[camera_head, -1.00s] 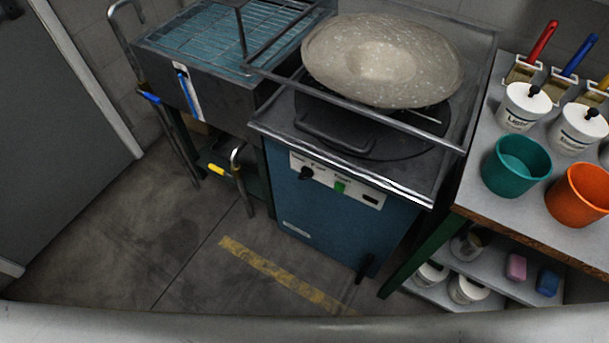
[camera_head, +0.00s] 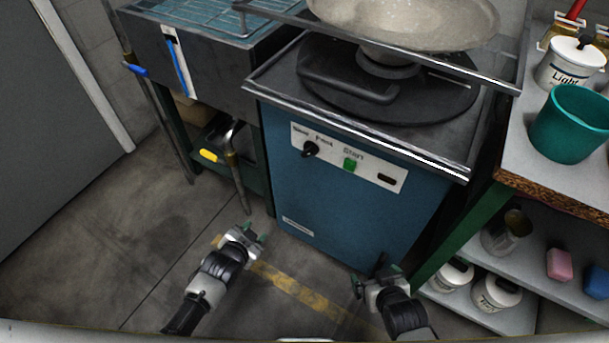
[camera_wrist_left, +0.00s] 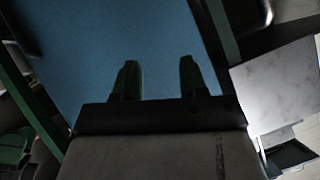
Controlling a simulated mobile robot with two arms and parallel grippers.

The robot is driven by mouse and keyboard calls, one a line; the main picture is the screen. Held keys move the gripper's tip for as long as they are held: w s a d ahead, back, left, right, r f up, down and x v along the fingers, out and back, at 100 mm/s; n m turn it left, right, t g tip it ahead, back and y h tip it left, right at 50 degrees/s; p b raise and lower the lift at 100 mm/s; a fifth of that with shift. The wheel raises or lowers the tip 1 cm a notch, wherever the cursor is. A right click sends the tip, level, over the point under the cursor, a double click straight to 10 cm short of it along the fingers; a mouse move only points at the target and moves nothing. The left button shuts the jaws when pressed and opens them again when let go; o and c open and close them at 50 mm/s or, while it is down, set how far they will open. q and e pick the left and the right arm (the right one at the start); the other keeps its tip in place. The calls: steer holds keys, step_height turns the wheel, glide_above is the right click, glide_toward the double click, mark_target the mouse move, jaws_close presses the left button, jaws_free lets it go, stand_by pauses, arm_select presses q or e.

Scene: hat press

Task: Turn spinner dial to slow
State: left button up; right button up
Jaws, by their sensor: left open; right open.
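The spinner dial (camera_head: 310,149) is a black knob on the white control panel (camera_head: 384,170) of the blue spinner machine (camera_head: 345,210). The labels above it look like "Slow" and "Fast". A green start button (camera_head: 349,164) sits right of the dial. My left gripper (camera_head: 256,236) is open and empty, low in front of the machine and below the dial. In the left wrist view its two fingers (camera_wrist_left: 158,78) stand apart before the blue front panel (camera_wrist_left: 110,45). My right gripper (camera_head: 377,270) is open, low near the machine's right side. Neither touches the dial.
A shelf table with a teal bucket (camera_head: 568,125) stands right. The floor in front is clear.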

arm_select(q)
steer(key=w+d+r+m+t+h+b, duration=0.2)
steer(key=w+d+r+t+b, duration=0.15)
steer(key=r, duration=0.25)
steer(key=m+t+h+b, duration=0.1)
steer(key=m+h+b, duration=0.2)
steer(key=b, duration=0.3)
glide_toward(306, 155)
steer(key=b+x, duration=0.2)
steer(key=x, duration=0.5)
steer(key=shift+w+d, duration=0.1)
steer(key=shift+x, duration=1)
arm_select(e)
step_height(306, 155, up, 26)
steer(key=w+a+t+y, duration=0.1)
steer(key=t+y, duration=0.3)
steer(key=t, duration=0.9)
steer(key=shift+a+f+t, duration=0.2)
steer(key=shift+a+t, duration=0.1)
steer(key=shift+a, duration=0.4)
arm_select(q)
jaws_close()
